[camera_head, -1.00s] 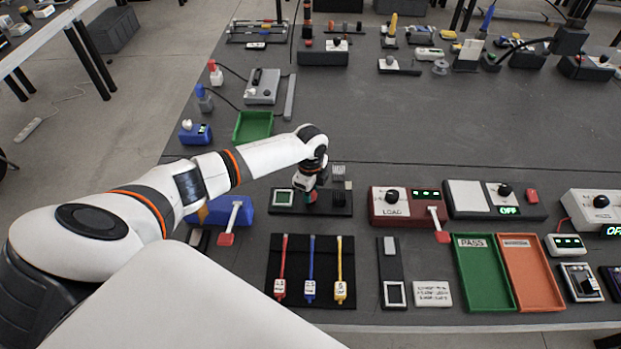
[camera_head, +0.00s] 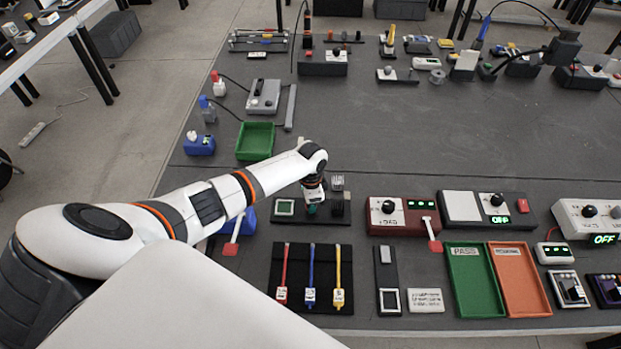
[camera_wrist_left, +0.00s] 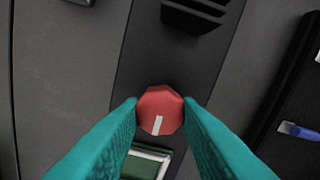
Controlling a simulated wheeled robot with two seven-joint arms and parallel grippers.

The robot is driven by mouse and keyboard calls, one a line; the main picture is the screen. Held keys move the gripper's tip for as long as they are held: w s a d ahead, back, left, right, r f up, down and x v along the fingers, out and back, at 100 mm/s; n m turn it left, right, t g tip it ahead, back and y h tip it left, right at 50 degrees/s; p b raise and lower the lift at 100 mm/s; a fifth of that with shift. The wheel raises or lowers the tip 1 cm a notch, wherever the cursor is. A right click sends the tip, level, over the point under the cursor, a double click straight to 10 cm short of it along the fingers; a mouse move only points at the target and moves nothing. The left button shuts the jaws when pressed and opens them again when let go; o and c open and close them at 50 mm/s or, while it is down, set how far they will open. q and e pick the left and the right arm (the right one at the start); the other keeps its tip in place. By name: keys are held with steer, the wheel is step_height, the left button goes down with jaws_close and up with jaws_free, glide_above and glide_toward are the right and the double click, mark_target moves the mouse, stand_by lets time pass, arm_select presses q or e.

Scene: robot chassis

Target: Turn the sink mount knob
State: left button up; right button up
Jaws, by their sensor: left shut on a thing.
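In the head view my left gripper (camera_head: 313,207) is over the plate between the window and the heat sink, and the knob is hidden there. My right gripper is not in view.
A red LOAD box (camera_head: 402,215) stands right of the mount. A black mat (camera_head: 298,273) with red, blue and yellow tools lies in front. Green (camera_head: 474,284) and orange (camera_head: 522,281) trays are front right. The table (camera_head: 400,140) behind the mount is largely clear.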

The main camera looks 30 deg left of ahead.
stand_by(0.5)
arm_select(q)
steer(key=o, duration=1)
steer(key=shift+r, duration=0.1)
step_height(320, 180, up, 12)
steer(key=shift+f+b, duration=0.1)
steer(key=shift+b, duration=0.7)
